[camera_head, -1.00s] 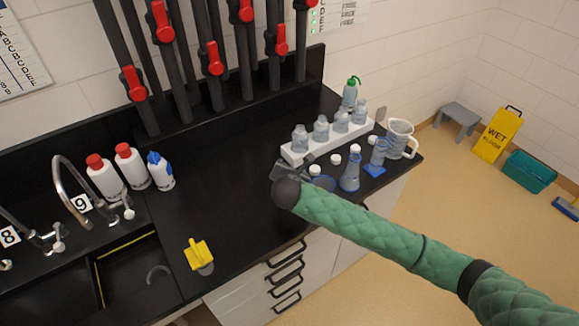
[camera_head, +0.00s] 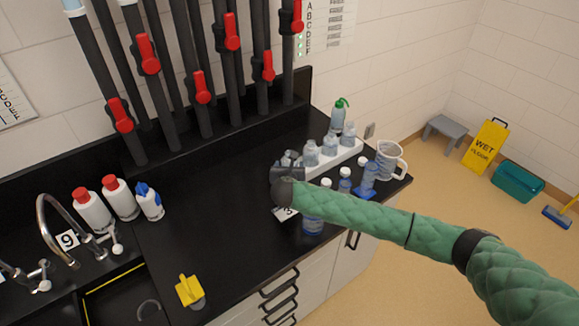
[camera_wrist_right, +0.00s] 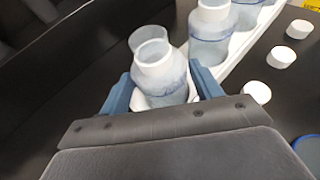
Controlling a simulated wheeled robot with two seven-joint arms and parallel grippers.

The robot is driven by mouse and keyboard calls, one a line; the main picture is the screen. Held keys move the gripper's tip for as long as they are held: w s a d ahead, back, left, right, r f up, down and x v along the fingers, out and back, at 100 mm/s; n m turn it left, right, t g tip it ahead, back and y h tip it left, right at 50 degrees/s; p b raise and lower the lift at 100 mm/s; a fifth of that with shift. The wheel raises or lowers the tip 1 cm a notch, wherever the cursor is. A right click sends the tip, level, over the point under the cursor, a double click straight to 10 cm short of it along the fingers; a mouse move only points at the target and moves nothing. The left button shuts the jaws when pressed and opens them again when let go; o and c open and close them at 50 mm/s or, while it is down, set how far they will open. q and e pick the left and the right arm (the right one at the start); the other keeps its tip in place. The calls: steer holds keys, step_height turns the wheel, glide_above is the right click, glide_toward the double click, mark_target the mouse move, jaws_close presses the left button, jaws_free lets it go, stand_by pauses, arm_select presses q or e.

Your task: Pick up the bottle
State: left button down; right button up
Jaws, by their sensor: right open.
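A clear bottle (camera_wrist_right: 165,78) with faint blue tint stands at the end of the white rack (camera_wrist_right: 232,62). My right gripper (camera_wrist_right: 162,88) is open, its blue fingers on either side of this bottle in the wrist view. I cannot tell whether they touch it. In the head view the right gripper (camera_head: 287,168) is at the left end of the rack (camera_head: 337,160) and mostly hides that bottle. More clear bottles stand along the rack, one in the middle (camera_head: 311,153) and another (camera_wrist_right: 210,32) beside the gripped-around one. My left gripper is not in view.
Blue-tinted flasks (camera_head: 313,224), white caps (camera_wrist_right: 257,92) and a clear jug (camera_head: 391,162) stand in front of and right of the rack. A green-topped bottle (camera_head: 338,117) is behind it. White bottles with red caps (camera_head: 92,212) stand left. The middle counter (camera_head: 215,205) is clear.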

steer(key=p+x, duration=0.1)
steer(key=x, duration=0.1)
steer(key=shift+w+p, duration=0.3)
steer(key=shift+w, duration=0.1)
steer(key=shift+w+f, duration=0.3)
steer(key=shift+f, duration=0.05)
steer(key=c, duration=0.7)
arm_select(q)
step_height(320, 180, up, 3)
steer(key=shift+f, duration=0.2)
arm_select(e)
steer(key=shift+c, duration=0.2)
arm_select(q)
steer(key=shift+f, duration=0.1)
arm_select(e)
steer(key=shift+r, duration=0.1)
